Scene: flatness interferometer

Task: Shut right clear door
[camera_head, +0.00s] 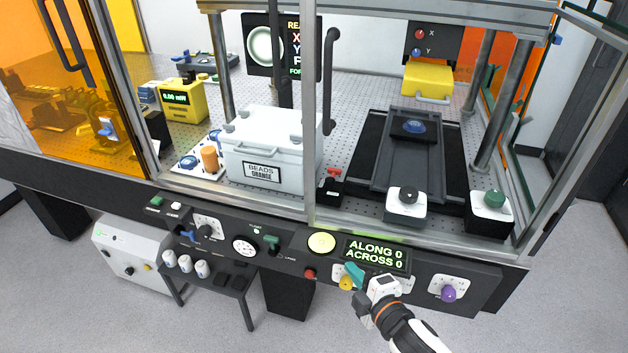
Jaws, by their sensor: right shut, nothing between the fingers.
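The right clear door is the see-through panel across the right front bay. A dark upright handle (330,82) stands just right of the middle metal post (309,110). The glass is hard to make out, so I cannot tell how far the door stands open. My right gripper (357,277) is in front of the control console, low and well below the handle. It is shut and empty, apart from the door, with its tip over the console near the yellow knob (346,283). My left gripper is not in view.
The console (470,270) juts out below the bays, with knobs and a display (376,255). A glass side panel (560,110) bounds the right end. A white beads box (265,150) stands inside, left of the middle post. Floor (570,300) at lower right is clear.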

